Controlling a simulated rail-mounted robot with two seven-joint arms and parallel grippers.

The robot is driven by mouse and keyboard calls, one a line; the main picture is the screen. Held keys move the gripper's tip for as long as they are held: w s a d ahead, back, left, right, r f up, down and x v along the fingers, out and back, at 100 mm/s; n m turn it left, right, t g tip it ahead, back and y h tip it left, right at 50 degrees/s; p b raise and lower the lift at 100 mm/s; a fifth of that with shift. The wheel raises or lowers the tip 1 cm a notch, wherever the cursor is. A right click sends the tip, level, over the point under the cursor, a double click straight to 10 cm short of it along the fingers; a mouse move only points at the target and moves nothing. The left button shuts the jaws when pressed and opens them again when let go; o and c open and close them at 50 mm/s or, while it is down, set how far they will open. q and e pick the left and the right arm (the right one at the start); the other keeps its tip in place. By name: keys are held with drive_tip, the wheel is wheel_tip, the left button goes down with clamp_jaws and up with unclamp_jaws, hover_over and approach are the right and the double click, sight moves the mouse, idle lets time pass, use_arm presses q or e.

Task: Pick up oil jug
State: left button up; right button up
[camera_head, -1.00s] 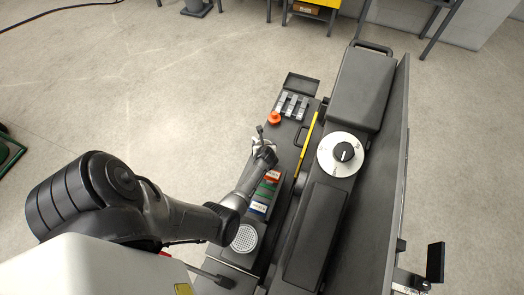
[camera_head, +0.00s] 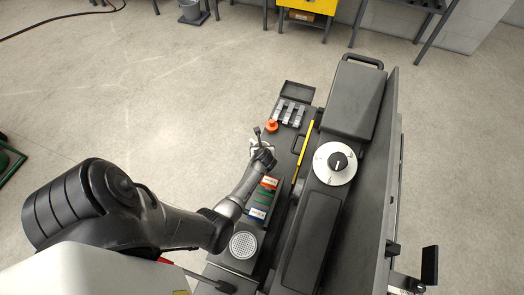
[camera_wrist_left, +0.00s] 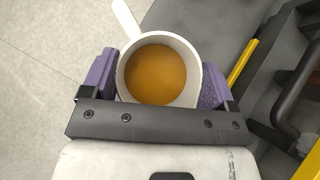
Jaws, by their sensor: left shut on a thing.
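The oil jug (camera_wrist_left: 160,72) fills the middle of the left wrist view. It is a white round cup with amber liquid inside and a white handle or spout pointing up and left. My left gripper (camera_wrist_left: 160,85) has its purple-padded fingers against both sides of the jug and is shut on it. In the head view my left gripper (camera_head: 261,151) is over the left edge of the machine bench (camera_head: 224,277), and the jug is mostly hidden there by the wrist. My right gripper is in neither view.
An orange knob-like piece (camera_head: 271,126) and a tray of metal blocks (camera_head: 290,112) lie beyond the gripper. Red, green and blue boxes (camera_head: 263,198) sit close to the wrist. A yellow bar (camera_head: 304,153) and a white dial (camera_head: 334,164) are to the right. Open floor lies left.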

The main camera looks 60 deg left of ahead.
use_arm(q)
drive_tip(key=shift+r+p, duration=1.05)
drive_tip(key=shift+r, duration=1.3)
drive_tip(key=shift+r, duration=0.1)
